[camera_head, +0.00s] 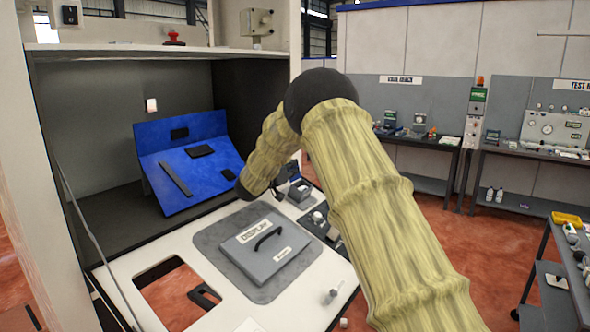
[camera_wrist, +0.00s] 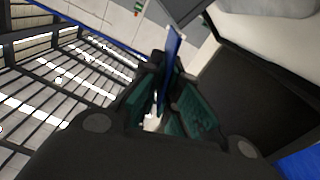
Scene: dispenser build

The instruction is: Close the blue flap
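A blue panel (camera_head: 190,160) stands in the dark recess at the left of the head view. It has an upright back part and a sloping front part carrying black pieces. In the wrist view, the fingers of my gripper (camera_wrist: 168,85), with green pads, are close together on either side of a thin blue flap (camera_wrist: 173,50), seen nearly edge-on. The fingers appear shut on it. In the head view my own arm hides the gripper and the place it holds. Another blue surface (camera_wrist: 302,163) shows at the lower right corner of the wrist view.
A grey lid marked DISPLAY (camera_head: 265,247), with a black handle, lies on the white worktop (camera_head: 130,270). A rectangular opening (camera_head: 172,292) is cut in the worktop at the front left. A white shelf (camera_head: 150,48) overhangs the recess. Grey benches stand at the right.

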